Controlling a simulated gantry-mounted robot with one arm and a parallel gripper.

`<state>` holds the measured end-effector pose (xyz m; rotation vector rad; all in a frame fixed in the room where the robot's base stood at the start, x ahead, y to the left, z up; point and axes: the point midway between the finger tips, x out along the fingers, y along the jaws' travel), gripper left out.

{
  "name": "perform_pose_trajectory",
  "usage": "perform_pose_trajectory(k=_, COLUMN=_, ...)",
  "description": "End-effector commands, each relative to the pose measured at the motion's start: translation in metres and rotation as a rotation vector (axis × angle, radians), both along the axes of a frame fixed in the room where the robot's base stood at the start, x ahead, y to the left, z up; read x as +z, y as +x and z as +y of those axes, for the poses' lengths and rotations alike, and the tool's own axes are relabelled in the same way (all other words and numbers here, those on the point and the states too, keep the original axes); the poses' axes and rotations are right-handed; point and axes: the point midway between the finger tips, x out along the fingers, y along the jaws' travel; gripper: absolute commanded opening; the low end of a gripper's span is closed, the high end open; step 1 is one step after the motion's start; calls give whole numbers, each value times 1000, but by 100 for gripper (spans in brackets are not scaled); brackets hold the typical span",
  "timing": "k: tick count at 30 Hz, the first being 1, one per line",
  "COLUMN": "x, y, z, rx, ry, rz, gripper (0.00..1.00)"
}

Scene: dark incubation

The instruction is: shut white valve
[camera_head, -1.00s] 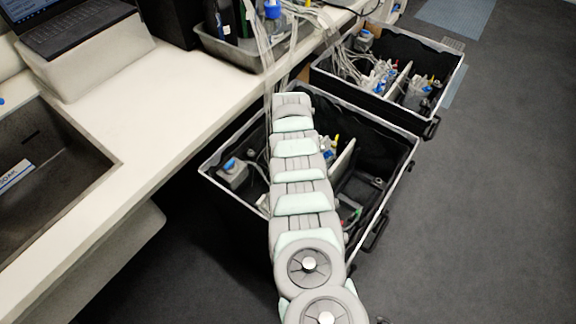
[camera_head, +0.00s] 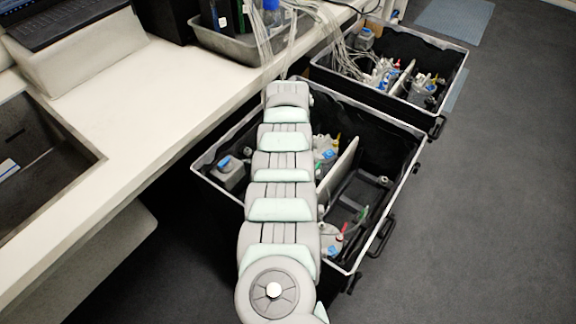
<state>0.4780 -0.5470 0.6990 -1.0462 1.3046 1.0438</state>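My arm reaches up from the bottom of the head view and lies across the near black crate (camera_head: 405,190). Its far end is at the crate's back left edge. My gripper is hidden beyond the arm, so its fingers do not show. No white valve can be made out for certain. Small fittings with coloured parts (camera_head: 326,150) sit in the near crate beside a pale divider (camera_head: 338,170). More fittings with red and blue parts (camera_head: 338,240) lie at the crate's front. The arm hides part of the crate's left half.
A bottle with a blue cap (camera_head: 228,170) stands in the near crate's left corner. A second black crate (camera_head: 450,75) with tubing and bottles stands behind. The floor at right is clear.

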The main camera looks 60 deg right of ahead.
Motion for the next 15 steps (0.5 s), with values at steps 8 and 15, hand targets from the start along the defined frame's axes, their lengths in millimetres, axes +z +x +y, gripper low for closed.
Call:
perform_pose_trajectory(k=8, x=0, y=-1, z=0, rx=-43, ry=1, rz=2, gripper=0)
perform_pose_trajectory(k=15, x=0, y=-1, z=0, rx=-45, ry=1, rz=2, gripper=0)
